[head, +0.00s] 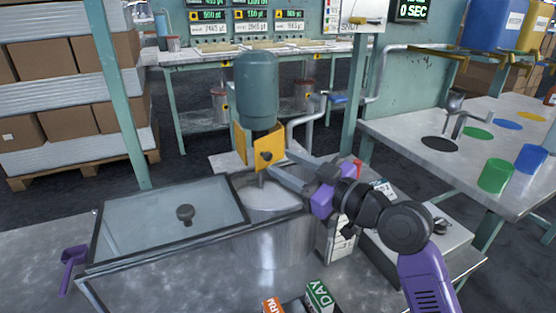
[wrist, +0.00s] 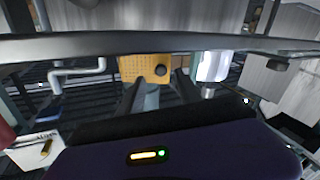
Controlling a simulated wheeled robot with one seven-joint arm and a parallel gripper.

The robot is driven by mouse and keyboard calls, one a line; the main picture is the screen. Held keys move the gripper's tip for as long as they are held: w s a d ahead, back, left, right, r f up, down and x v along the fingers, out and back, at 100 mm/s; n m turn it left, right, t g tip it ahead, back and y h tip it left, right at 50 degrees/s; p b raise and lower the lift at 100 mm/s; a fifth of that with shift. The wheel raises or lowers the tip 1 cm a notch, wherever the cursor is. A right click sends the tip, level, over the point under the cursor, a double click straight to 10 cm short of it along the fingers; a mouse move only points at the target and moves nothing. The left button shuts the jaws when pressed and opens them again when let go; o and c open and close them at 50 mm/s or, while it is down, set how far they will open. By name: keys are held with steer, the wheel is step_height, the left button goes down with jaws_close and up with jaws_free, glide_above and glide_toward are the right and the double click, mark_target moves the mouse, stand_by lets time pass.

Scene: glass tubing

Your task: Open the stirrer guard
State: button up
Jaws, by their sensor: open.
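The stirrer guard (head: 246,148) is a yellow-orange panelled housing under the teal stirrer motor (head: 256,88). Its front face carries a round black knob (head: 266,157). In the wrist view the guard's perforated yellow face (wrist: 135,67) is ahead, with the knob (wrist: 161,71) near the middle. I cannot tell whether the guard is closed or slightly ajar. My gripper (head: 274,167) is open and reaches in from the right. Its fingertips (wrist: 159,80) are close to the knob, on either side of it in the wrist view. Contact cannot be made out.
A metal vat (head: 270,246) with pale contents stands below the stirrer. A glass lid (head: 150,222) with a dark knob lies to the left. A purple scoop (head: 71,266) is at far left. A bench (head: 400,135) with coloured cups is at right. A grey pipe (head: 300,128) runs behind.

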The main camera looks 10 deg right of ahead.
steer(key=shift+v, duration=2.15)
